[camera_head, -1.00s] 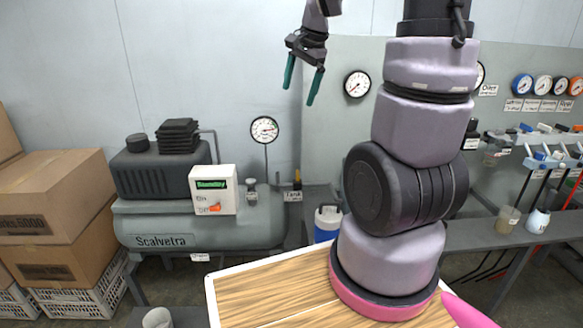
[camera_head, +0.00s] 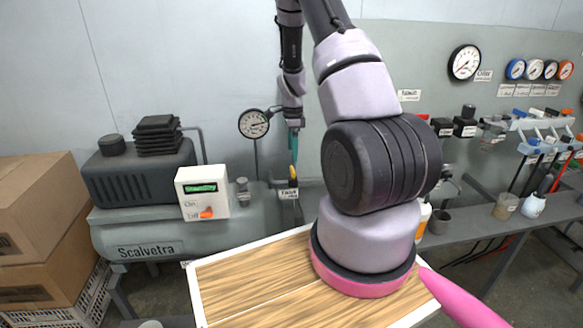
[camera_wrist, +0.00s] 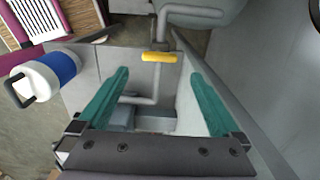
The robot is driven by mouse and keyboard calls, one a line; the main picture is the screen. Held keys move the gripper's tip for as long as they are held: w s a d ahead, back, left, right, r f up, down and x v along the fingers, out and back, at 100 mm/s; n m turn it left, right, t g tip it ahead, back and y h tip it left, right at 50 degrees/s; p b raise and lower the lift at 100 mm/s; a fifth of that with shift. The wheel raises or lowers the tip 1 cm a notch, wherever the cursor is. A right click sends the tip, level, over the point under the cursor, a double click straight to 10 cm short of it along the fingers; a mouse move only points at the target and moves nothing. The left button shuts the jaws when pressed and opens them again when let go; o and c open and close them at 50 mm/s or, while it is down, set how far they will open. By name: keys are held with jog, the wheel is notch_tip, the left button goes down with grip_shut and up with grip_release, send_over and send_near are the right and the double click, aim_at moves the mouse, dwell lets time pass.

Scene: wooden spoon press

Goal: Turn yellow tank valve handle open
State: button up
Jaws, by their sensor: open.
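The yellow tank valve handle (camera_wrist: 158,57) shows in the wrist view, lying across a grey pipe, ahead of and between my open fingertips. In the head view the yellow handle (camera_head: 292,172) is a small upright piece at the right end of the grey tank (camera_head: 150,232), above a small label. My gripper (camera_head: 293,145) points down just above it, with its green fingers seen nearly edge-on. In the wrist view my gripper (camera_wrist: 158,95) has its two green fingers spread wide with nothing between them. They look apart from the handle.
A white On/Off switch box (camera_head: 202,192) and a round gauge (camera_head: 254,124) stand left of the valve. A blue and white container (camera_wrist: 48,76) is at the left of the wrist view. A grey bench (camera_head: 470,222) with tools runs along the right.

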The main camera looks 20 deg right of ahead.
aim_at(292, 169)
notch_tip(292, 169, down, 8)
jog(key=shift+r, duration=0.1)
jog(key=c, duration=1.2)
jog(key=shift+c, duration=0.2)
